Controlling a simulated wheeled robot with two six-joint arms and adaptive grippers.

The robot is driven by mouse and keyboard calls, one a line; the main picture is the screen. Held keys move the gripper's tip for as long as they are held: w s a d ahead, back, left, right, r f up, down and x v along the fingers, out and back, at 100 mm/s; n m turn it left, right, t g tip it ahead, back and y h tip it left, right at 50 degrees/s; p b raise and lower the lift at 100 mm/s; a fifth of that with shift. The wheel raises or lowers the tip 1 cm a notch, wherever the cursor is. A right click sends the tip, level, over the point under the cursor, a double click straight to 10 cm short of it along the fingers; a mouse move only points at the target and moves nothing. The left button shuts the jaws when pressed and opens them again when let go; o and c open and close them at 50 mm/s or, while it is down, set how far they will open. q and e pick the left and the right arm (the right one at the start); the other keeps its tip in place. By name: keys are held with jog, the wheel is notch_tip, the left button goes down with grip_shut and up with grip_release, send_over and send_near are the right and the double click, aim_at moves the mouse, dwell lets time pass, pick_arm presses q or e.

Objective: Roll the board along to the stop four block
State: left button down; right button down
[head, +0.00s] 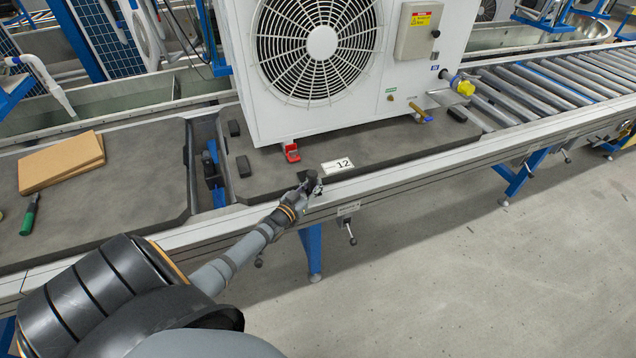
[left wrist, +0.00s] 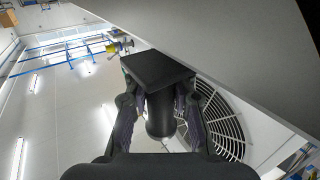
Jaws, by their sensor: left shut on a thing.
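The dark grey board (head: 380,146) carries a label reading 12 and a big white fan unit (head: 400,75), and lies on the roller line. My left gripper (head: 312,182) is at the board's front edge, close to the label. It is shut on a black handle, which shows in the left wrist view (left wrist: 157,72) with a flat square top and a round stem between the fingers. The fan unit's round grille (left wrist: 220,120) shows behind it. I cannot make out a stop block marked four. My right gripper is not in view.
Bare rollers (head: 545,85) run on to the right of the board. A second grey board (head: 120,200), with brown cardboard (head: 62,162) and a green-handled tool (head: 31,214), lies to the left across a gap. A red clamp (head: 291,152) sits at the unit's foot. The floor in front is clear.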

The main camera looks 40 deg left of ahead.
pick_arm(q)
jog(key=shift+s+a+f+p, duration=0.15)
jog(key=shift+s+a, duration=0.1)
jog(key=shift+s, duration=0.25)
jog(key=shift+s+a+p, duration=0.1)
jog(key=shift+s+a, duration=0.1)
jog(key=shift+s, duration=0.35)
jog(key=shift+s+a+f+p, duration=0.15)
jog(key=shift+s+a, duration=0.1)
jog(key=shift+s, duration=0.25)
jog(key=shift+s+a+p, duration=0.3)
jog(key=shift+s+a, duration=0.05)
jog(key=shift+s, duration=0.15)
jog(key=shift+s+f, duration=0.1)
jog(key=shift+s+a, duration=0.25)
jog(key=shift+s, duration=0.05)
jog(key=shift+s+a+p, duration=0.3)
jog(key=shift+s+p, duration=0.05)
jog(key=shift+s, duration=0.2)
jog(key=c, duration=1.7)
grip_release()
jog(key=o, duration=0.7)
jog(key=shift+s+d+r, duration=0.1)
jog(key=shift+s+r, duration=0.05)
jog(key=shift+r, duration=0.25)
jog(key=shift+c, duration=0.2)
jog(key=shift+w, duration=0.2)
